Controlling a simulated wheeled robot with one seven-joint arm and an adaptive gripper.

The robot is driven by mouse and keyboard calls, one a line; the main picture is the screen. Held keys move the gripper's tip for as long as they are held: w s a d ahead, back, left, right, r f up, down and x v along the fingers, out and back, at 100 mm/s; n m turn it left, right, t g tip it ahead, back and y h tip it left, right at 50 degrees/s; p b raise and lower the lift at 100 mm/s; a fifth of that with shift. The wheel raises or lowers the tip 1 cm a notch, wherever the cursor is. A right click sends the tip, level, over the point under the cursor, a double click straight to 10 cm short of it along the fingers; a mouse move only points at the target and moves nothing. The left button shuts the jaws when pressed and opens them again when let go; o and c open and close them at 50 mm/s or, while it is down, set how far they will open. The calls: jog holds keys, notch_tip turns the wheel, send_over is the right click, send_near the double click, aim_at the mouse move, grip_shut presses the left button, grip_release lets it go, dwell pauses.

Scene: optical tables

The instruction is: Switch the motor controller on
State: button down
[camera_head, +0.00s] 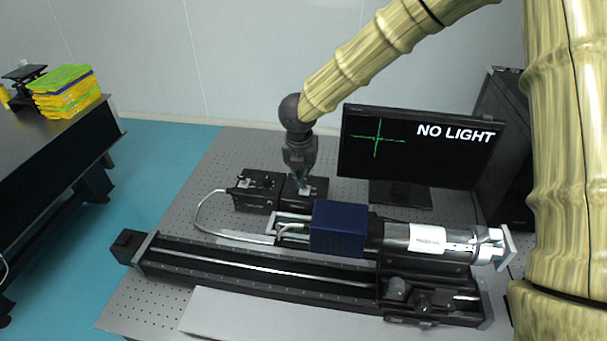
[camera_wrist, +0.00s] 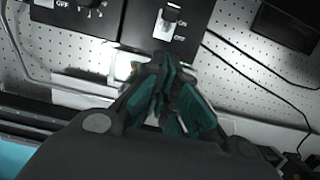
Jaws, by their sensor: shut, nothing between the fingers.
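Two black control boxes stand side by side on the optical table. The left box (camera_head: 254,198) has knobs on top; the right box (camera_head: 316,189) is under my gripper (camera_head: 303,181). No readable name tells which is the motor controller. In the wrist view, the box in front of my gripper (camera_wrist: 165,68) carries a pale switch (camera_wrist: 170,14) with ON and OFF printed beside it. I cannot tell its setting for sure. The fingers are shut and empty, just short of that switch in the picture. Part of the other box (camera_wrist: 75,14), marked OFF, shows at upper left.
A monitor (camera_head: 422,150) reading NO LIGHT stands behind to the right. A long black rail (camera_head: 260,278) and a blue-and-silver cylindrical device (camera_head: 338,228) lie in front of the boxes. A white cable (camera_head: 199,212) loops at left. Bare perforated table (camera_head: 215,165) lies behind the left box.

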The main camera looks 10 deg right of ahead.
jog(key=w+d+r+b, duration=0.3)
jog(key=w+r, duration=0.3)
jog(key=w, duration=0.1)
jog(key=shift+r, duration=0.2)
jog(key=shift+w+r, duration=0.1)
jog(key=shift+r, duration=0.05)
